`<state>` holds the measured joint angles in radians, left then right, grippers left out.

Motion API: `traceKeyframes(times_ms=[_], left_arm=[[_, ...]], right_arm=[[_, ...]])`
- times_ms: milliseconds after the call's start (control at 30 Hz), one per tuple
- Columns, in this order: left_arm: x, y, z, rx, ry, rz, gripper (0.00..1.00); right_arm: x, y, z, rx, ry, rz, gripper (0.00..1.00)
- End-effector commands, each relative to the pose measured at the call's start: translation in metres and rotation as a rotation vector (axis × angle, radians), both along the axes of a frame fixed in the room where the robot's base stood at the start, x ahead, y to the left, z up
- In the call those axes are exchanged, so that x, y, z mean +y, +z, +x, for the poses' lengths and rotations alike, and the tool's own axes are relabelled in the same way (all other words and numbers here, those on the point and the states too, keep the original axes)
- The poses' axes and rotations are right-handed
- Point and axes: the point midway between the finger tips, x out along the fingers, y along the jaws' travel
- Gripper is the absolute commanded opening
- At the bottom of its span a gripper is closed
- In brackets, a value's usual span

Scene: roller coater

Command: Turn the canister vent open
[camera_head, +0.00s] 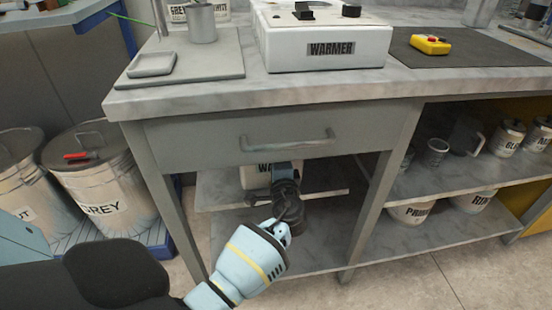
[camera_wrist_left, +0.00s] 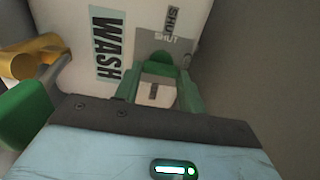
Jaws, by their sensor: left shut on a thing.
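The white canister (camera_head: 256,178) stands on the shelf under the drawer, partly hidden by my left arm. In the left wrist view the canister (camera_wrist_left: 75,25) shows a WASH label, and a grey plate (camera_wrist_left: 176,46) marked SHUT. My left gripper (camera_wrist_left: 158,78) has its green fingers on both sides of the vent (camera_wrist_left: 154,95), a pale part with a dark mark in front of the plate, and is shut on it. In the head view the left gripper (camera_head: 286,176) reaches in under the drawer at the canister's right side. My right gripper is not in view.
The drawer (camera_head: 230,140) with its bar handle is just above my left gripper. Table legs (camera_head: 375,215) stand to either side. A gold cylindrical part (camera_wrist_left: 35,57) is beside the canister. The WARMER box (camera_head: 325,40) is on the worktop. Lidded drums (camera_head: 100,190) stand at left.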

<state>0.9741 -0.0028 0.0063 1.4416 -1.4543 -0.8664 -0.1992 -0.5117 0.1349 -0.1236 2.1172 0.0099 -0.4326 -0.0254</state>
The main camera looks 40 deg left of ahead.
Motion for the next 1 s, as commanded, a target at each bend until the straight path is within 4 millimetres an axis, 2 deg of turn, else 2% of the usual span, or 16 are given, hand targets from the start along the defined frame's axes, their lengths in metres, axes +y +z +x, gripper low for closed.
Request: traceKeyframes(times_ms=[233,267,400,767,1000], left_arm=[[0.001,0.001,0.000,0.001,0.001,0.005,0.17],[0.001,0.001,0.000,0.000,0.001,0.004,0.44],[0.001,0.001,0.000,0.000,0.000,0.003,0.62],[-0.004,0.000,-0.003,0.001,0.000,0.001,0.62],[-0.030,0.000,-0.026,0.001,-0.001,0.000,0.62]], right_arm=[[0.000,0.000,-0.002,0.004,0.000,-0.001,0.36],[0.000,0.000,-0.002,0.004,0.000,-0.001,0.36],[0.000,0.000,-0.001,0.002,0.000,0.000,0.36],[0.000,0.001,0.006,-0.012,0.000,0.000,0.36],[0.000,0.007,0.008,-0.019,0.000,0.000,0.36]])
